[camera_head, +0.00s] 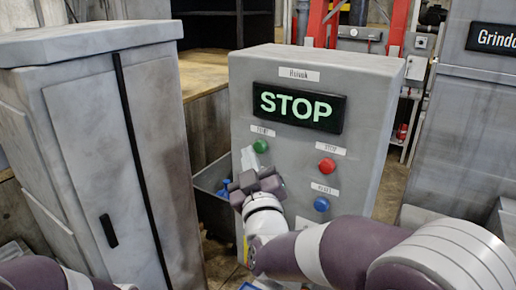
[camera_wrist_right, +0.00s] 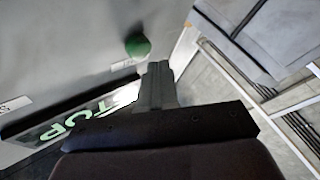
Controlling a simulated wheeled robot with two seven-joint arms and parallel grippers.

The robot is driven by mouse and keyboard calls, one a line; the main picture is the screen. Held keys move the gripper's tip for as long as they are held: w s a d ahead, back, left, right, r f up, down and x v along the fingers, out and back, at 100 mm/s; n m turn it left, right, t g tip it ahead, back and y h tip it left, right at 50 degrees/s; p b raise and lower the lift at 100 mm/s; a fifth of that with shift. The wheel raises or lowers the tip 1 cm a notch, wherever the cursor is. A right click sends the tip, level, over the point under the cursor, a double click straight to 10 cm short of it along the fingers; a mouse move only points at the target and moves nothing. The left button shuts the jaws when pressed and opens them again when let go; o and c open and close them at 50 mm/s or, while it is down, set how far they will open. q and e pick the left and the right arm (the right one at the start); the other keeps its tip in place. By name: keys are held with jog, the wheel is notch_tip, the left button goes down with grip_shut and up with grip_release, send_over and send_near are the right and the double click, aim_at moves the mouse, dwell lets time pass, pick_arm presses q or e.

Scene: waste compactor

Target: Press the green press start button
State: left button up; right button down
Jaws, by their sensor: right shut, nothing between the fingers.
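The green button (camera_head: 261,146) is on the front of the grey control box (camera_head: 240,95), at its upper left, below the lit STOP display (camera_head: 299,107). My right gripper (camera_head: 249,158) is shut and empty, with its fingertips just below and left of the green button in the head view. In the right wrist view the green button (camera_wrist_right: 137,46) is just beyond the shut fingertips (camera_wrist_right: 158,66), slightly left of them. A small gap shows between them; contact cannot be made out. My left gripper is not in view.
A red button (camera_head: 327,165) and a blue button (camera_head: 321,204) are at the right of the panel. A grey cabinet (camera_head: 85,130) stands at left. A grey bin with blue items (camera_head: 212,185) is beside the box. The Grinder unit (camera_head: 465,130) is at right.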

dwell(0.3)
jog(key=shift+w+d+b, duration=0.25)
jog(key=shift+w+b, duration=0.1)
jog(key=shift+w+d+b, duration=0.3)
jog(key=shift+w, duration=0.1)
dwell(0.8)
dwell(0.3)
jog(key=shift+s+a+b, duration=0.3)
jog(key=shift+s+a, duration=0.2)
jog(key=shift+s, duration=0.25)
jog(key=shift+a, duration=0.1)
jog(key=shift+s+a+b, duration=0.2)
jog(key=shift+s+a, duration=0.5)
jog(key=shift+s, duration=0.3)
jog(key=shift+s+a+b, duration=0.15)
jog(key=shift+s+a, duration=0.55)
jog(key=shift+s, duration=0.3)
